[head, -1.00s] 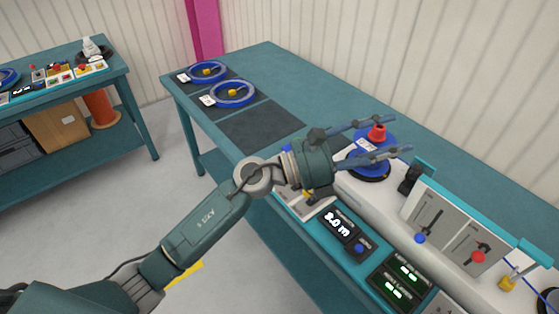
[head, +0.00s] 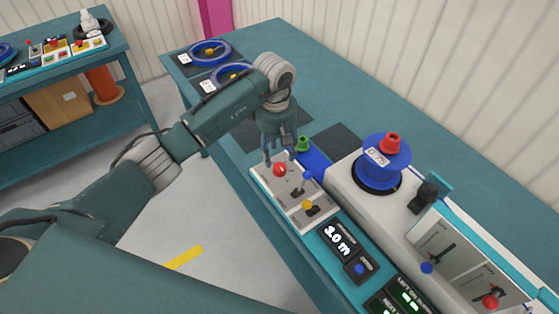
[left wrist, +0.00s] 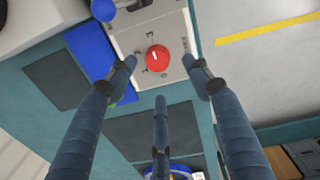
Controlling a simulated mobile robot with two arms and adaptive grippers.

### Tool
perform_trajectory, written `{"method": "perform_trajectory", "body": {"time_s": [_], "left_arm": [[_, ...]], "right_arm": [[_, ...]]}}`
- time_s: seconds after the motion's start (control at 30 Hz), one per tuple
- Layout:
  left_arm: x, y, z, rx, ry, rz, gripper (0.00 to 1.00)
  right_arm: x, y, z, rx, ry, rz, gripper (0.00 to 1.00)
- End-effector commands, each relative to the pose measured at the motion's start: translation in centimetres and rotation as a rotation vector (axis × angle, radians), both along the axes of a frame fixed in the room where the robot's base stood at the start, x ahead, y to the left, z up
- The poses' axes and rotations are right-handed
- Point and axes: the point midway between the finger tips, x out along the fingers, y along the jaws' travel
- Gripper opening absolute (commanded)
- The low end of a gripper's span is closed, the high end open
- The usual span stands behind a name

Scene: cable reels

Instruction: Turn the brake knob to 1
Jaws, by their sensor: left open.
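A red round knob (head: 279,169) sits at the far end of a light grey control panel (head: 290,190). My right gripper is out of view.
A blue lever (head: 307,175) and a yellow knob (head: 307,205) share the panel. A green knob (head: 303,144) is beside my fingers. A blue reel with a red top (head: 386,160) stands on the white machine. Blue reels (head: 210,52) lie at the far end of the bench.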

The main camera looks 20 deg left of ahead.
Motion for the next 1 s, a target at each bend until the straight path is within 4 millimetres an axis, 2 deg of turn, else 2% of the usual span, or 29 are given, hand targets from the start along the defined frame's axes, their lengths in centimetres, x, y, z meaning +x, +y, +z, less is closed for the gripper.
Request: {"method": "perform_trajectory", "body": {"time_s": [0.07,0.17,0.27,0.4,0.53,0.77,0.9,1.0], "left_arm": [[-0.2,-0.2,-1.5,-0.002,0.005,0.000,0.50],[0.0,-0.2,-3.3,-0.003,0.005,0.002,0.50],[0.1,-0.2,-4.9,-0.004,0.004,0.001,0.50],[0.2,-0.3,-6.3,-0.004,0.001,0.001,0.50],[0.2,-0.2,-6.8,-0.003,-0.001,0.000,0.50],[0.3,-0.2,-6.8,-0.003,-0.001,0.000,0.50],[0.3,-0.2,-6.8,-0.003,-0.001,0.000,0.23],[0.3,-0.2,-6.8,-0.003,-0.001,0.000,0.06]], "right_arm": [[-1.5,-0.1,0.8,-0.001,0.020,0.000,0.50],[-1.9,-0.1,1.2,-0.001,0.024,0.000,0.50],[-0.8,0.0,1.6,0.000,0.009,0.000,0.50],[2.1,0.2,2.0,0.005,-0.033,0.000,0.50],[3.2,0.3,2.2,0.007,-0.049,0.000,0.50],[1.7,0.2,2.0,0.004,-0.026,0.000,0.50],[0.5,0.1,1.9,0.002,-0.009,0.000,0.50],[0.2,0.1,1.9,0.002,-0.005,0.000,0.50]]}}
